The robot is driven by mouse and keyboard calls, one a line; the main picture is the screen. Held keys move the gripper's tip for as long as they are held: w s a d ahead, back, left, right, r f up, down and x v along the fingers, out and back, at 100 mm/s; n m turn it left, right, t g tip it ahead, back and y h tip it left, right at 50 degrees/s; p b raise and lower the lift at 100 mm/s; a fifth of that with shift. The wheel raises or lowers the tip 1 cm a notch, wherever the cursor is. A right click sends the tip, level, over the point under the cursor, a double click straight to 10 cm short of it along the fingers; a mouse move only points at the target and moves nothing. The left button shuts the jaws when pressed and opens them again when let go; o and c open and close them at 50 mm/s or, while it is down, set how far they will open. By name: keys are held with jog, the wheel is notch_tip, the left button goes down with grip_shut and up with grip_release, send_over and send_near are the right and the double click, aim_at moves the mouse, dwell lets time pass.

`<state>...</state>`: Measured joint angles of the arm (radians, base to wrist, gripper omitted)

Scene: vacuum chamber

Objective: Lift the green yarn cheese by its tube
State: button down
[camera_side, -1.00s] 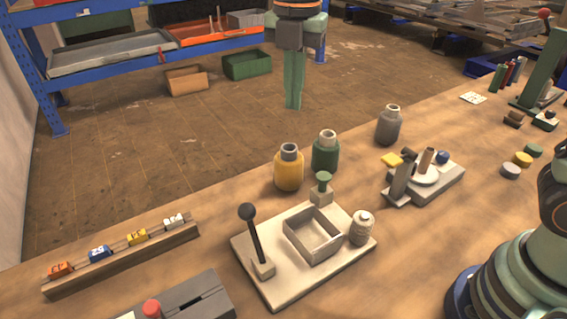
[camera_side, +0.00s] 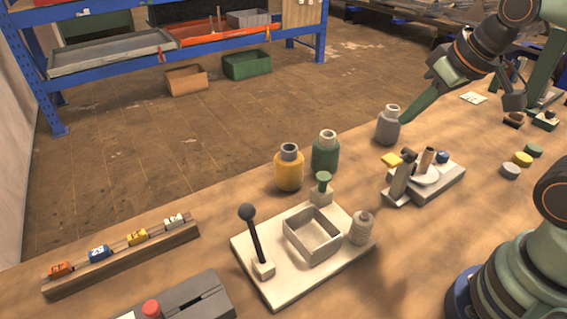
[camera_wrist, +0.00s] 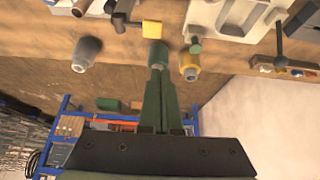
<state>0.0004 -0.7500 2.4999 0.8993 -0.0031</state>
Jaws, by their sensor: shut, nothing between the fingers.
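The green yarn cheese (camera_side: 325,157) stands upright on the bench with its pale tube (camera_side: 327,136) sticking up, between the yellow cheese (camera_side: 289,172) and the grey cheese (camera_side: 389,128). My gripper (camera_side: 405,120) is shut and empty; its green fingers slant down and left, the tips showing beside the grey cheese. In the wrist view my fingertips (camera_wrist: 157,68) overlap the green cheese (camera_wrist: 158,50) and hide part of its tube. The yellow cheese (camera_wrist: 190,62) is right of them and the grey cheese (camera_wrist: 84,52) is left. I cannot tell the depth gap.
A pale plate (camera_side: 290,285) with a black-knobbed lever, a square tray and a spool stands in front of the cheeses. A small fixture (camera_side: 425,178) stands right of it. A rack of numbered tags (camera_side: 120,258) lies at the left. The bench's far edge is behind the cheeses.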

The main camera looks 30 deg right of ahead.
dwell(0.3)
grip_release()
jog(key=n+g, duration=0.6)
jog(key=n, duration=0.8)
send_over(326, 149)
jog(key=w+d, duration=0.2)
notch_tip(326, 149, down, 9)
notch_tip(326, 149, down, 12)
jog(key=shift+s+r, duration=0.1)
jog(key=shift+r, duration=0.1)
